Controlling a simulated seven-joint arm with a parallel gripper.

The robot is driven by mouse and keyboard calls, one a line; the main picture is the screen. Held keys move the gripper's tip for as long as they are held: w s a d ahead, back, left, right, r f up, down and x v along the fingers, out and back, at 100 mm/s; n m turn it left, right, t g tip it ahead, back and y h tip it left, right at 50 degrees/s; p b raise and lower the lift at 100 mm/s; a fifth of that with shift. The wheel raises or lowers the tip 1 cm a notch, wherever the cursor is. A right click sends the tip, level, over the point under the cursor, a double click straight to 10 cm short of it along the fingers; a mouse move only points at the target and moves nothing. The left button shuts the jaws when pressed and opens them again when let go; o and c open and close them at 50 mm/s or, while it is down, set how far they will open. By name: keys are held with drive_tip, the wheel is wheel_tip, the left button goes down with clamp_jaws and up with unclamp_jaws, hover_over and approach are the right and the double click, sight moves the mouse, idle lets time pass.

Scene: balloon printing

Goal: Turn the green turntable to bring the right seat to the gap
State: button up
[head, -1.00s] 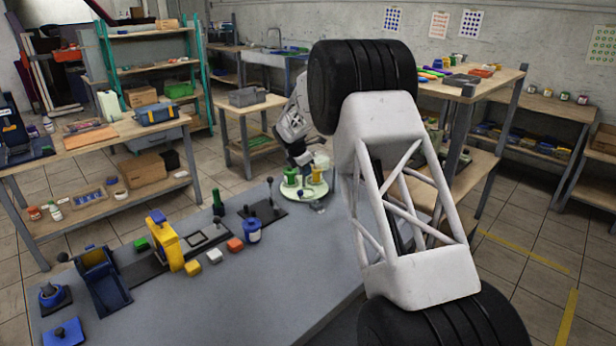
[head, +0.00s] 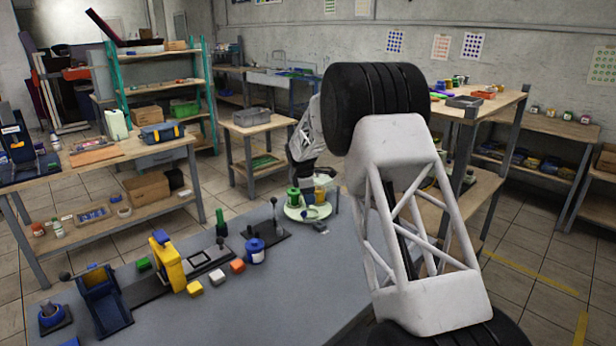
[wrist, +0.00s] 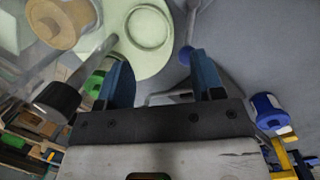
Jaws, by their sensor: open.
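The pale green turntable (head: 294,213) stands at the far end of the grey table in the head view. A green container (head: 293,197) and a yellow one (head: 320,196) sit on its back part. An empty round seat (wrist: 150,27) shows on the turntable in the wrist view. A grey rod with a black end (wrist: 57,100) reaches out from the turntable on the left. My gripper (wrist: 162,75) is open, with its two blue fingers apart near the turntable's rim. A small dark knob (wrist: 186,55) is close to the right finger. Whether either finger touches anything I cannot tell.
A blue jar (head: 255,251) stands on the table (head: 250,305), near a black lever stand (head: 273,230). A yellow press (head: 167,262) and several coloured blocks are farther left. The table's front area is clear. My arm hides the table's right side.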

drive_tip(key=w+r+m+t+y, duration=0.15)
drive_tip(key=m+y, duration=0.25)
drive_tip(key=m, duration=0.7)
drive_tip(key=w+r+m+y, duration=0.1)
drive_tip(key=r+m+y, duration=0.25)
drive_tip(key=m, duration=0.85)
drive_tip(key=w+r+m+y, duration=0.1)
drive_tip(key=m+y, duration=0.4)
drive_tip(key=m, duration=0.6)
drive_tip(key=w+d+m, duration=0.1)
drive_tip(key=d+m, duration=0.1)
drive_tip(key=w+d+m+t+y, duration=0.1)
drive_tip(key=d+m, duration=0.1)
drive_tip(key=m, duration=0.1)
drive_tip(key=w+d+m+t+y, duration=0.1)
drive_tip(key=d+m, duration=0.1)
drive_tip(key=shift+w+r+m, duration=0.1)
drive_tip(key=shift+r+m, duration=0.2)
drive_tip(key=shift+a, duration=0.15)
drive_tip(key=shift+x, duration=3.85)
